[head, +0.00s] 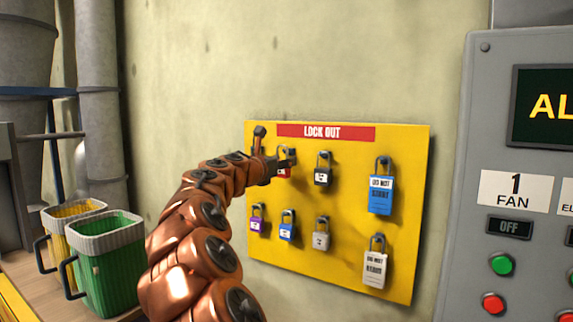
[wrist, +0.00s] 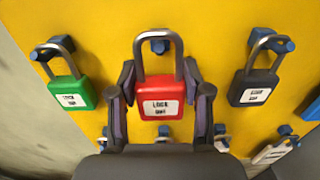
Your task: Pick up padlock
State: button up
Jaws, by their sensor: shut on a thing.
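The red padlock (wrist: 161,97) has a white "LOCK OUT" label and a grey shackle. It hangs upright in the wrist view, its shackle on a blue peg (wrist: 159,45) of the yellow board. My gripper (wrist: 160,76) has one finger on each side of the red body and is shut on it. In the head view my gripper (head: 272,166) is at the upper left of the lock out board (head: 340,243), and only part of the red padlock (head: 284,171) shows beside it.
In the wrist view a green padlock (wrist: 72,94) hangs left and a black one (wrist: 253,89) right. A blue tag padlock (head: 381,194) and several others hang on the board. A grey control panel (head: 480,130) stands right; green (head: 105,270) and yellow buckets (head: 72,212) stand left.

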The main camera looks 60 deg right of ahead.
jog(key=a+b, duration=0.2)
jog(key=a, duration=1.3)
jog(key=shift+s+a, duration=0.15)
jog(key=shift+s, duration=0.2)
jog(key=shift+w, duration=0.1)
